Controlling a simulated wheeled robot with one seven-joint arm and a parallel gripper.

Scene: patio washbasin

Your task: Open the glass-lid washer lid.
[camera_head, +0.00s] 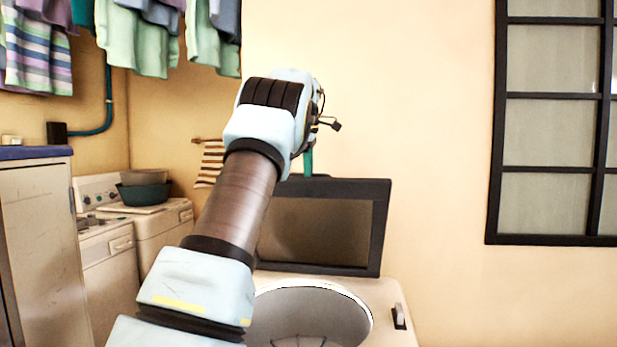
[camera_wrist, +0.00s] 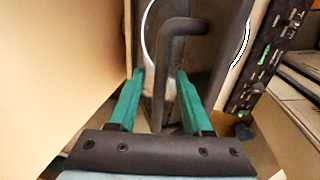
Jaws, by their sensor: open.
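The washer (camera_head: 395,300) stands at the lower middle of the head view, its round drum opening (camera_head: 318,307) uncovered. Its dark-framed glass lid (camera_head: 381,230) is raised and stands close to upright behind the opening. My gripper is mostly hidden behind my arm in the head view; one teal finger (camera_head: 308,162) shows at the lid's top edge. In the wrist view my gripper (camera_wrist: 160,75) is open. A dark bent handle bar (camera_wrist: 180,27) runs in the picture between the fingers, over the lid. I cannot tell whether a finger touches it.
A control panel (camera_wrist: 268,62) lies to the right in the wrist view. In the head view, other white machines (camera_head: 165,232) and a cabinet (camera_head: 40,240) stand at left. Laundry (camera_head: 140,35) hangs above. A plain wall and a barred window (camera_head: 550,130) are at right.

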